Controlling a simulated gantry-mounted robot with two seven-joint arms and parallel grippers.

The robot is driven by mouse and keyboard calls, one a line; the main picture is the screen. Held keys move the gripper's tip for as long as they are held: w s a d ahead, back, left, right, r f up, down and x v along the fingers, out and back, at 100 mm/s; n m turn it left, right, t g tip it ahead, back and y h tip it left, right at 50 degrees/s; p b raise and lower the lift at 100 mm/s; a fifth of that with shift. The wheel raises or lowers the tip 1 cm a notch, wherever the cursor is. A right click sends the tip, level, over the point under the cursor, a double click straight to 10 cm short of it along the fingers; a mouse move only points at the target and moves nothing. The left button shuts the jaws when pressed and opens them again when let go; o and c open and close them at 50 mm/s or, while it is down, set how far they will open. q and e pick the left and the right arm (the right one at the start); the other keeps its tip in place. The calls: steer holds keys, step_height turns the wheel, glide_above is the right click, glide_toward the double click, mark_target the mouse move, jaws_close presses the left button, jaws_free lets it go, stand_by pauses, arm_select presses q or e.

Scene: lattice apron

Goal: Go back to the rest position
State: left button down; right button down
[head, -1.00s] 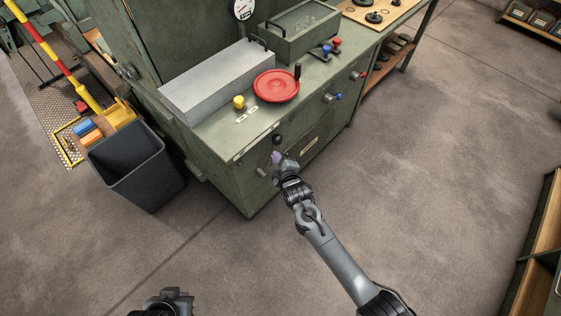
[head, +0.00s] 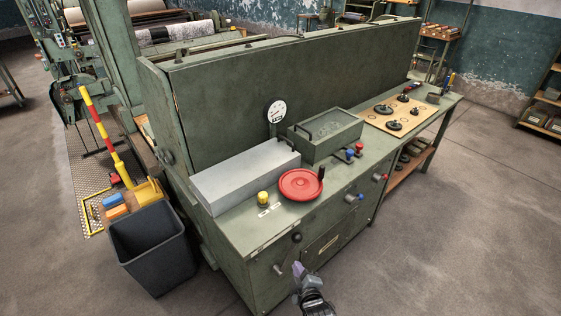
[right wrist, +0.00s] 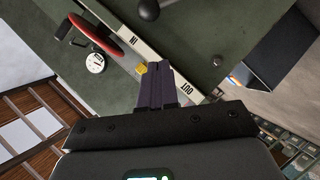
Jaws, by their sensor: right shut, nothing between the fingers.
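My right gripper (head: 297,270) is at the bottom of the head view, in front of the green cabinet (head: 262,268). It is just below the black-knobbed lever (head: 296,237) in the picture. In the right wrist view its purple fingers (right wrist: 153,78) are together, with nothing between them. The lever's black ball (right wrist: 148,9) shows near the top of that view, apart from the fingers. My left gripper is not in the head view.
The cabinet top carries a red handwheel (head: 301,185), a yellow button (head: 263,198), a grey block (head: 246,178) and a green box (head: 325,136). A dark bin (head: 153,248) stands at the left. Open floor (head: 455,225) lies to the right.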

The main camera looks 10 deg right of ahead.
steer(key=s+d+f+g, duration=0.1)
steer(key=s+d+f, duration=0.1)
steer(key=s+f, duration=0.3)
steer(key=s+d+f+g, duration=0.1)
steer(key=s+d+f, duration=0.15)
steer(key=s, duration=0.55)
steer(key=s+d+r+m+g+h+p, duration=0.1)
steer(key=s+d+r+m+g, duration=0.35)
steer(key=s+r, duration=0.45)
steer(key=s+d+r+m+g+p, duration=0.1)
steer(key=s+d+r+m+g, duration=0.4)
steer(key=s, duration=0.7)
step_height(320, 180, up, 33)
steer(key=a+m+t+p, duration=0.1)
steer(key=a+p, duration=0.1)
steer(key=p, duration=3)
steer(key=shift+w+a+r, duration=0.15)
steer(key=shift+w+a, duration=0.05)
steer(key=shift+a, duration=0.05)
steer(key=shift+t, duration=0.25)
